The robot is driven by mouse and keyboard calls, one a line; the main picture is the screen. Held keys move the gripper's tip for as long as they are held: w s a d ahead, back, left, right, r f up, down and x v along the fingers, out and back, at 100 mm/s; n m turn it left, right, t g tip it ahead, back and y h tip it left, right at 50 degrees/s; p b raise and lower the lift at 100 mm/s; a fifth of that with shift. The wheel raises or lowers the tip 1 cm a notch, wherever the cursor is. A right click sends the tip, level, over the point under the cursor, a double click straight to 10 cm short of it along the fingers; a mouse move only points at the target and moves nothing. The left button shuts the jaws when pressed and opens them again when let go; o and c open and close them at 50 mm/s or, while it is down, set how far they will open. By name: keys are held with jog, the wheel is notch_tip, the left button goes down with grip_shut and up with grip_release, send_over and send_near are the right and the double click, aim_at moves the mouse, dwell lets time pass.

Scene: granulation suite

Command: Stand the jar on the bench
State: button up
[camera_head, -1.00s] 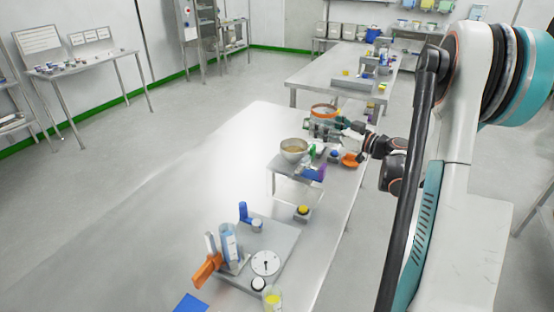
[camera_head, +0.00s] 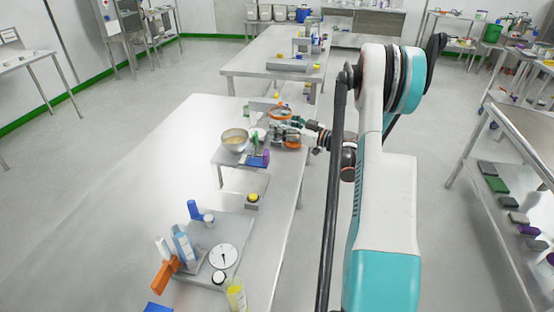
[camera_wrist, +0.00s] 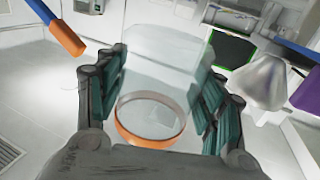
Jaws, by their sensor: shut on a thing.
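The jar is clear with an orange ring (camera_wrist: 150,121); it fills the middle of the wrist view. In the head view its orange band (camera_head: 280,112) shows near the far right end of the steel bench (camera_head: 150,180). My gripper (camera_head: 284,124) is shut on the jar, with teal finger pads on both sides of its clear wall (camera_wrist: 165,60). I cannot tell whether the jar touches anything below it, since my gripper and nearby items hide its underside.
A bowl (camera_head: 235,139) stands on a small raised shelf left of my gripper, with blue and purple items beside it. An orange dish (camera_head: 292,143) is close below the gripper. A dial scale (camera_head: 223,256) is nearer. The bench's left part is clear.

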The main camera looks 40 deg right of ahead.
notch_tip(320, 180, down, 13)
jog(key=b, duration=0.4)
jog(key=shift+f, duration=0.15)
jog(key=o, duration=1.6)
jog(key=shift+o, duration=0.2)
jog(key=p+v, duration=0.3)
jog(key=v, duration=0.9)
jog(key=shift+p, duration=0.35)
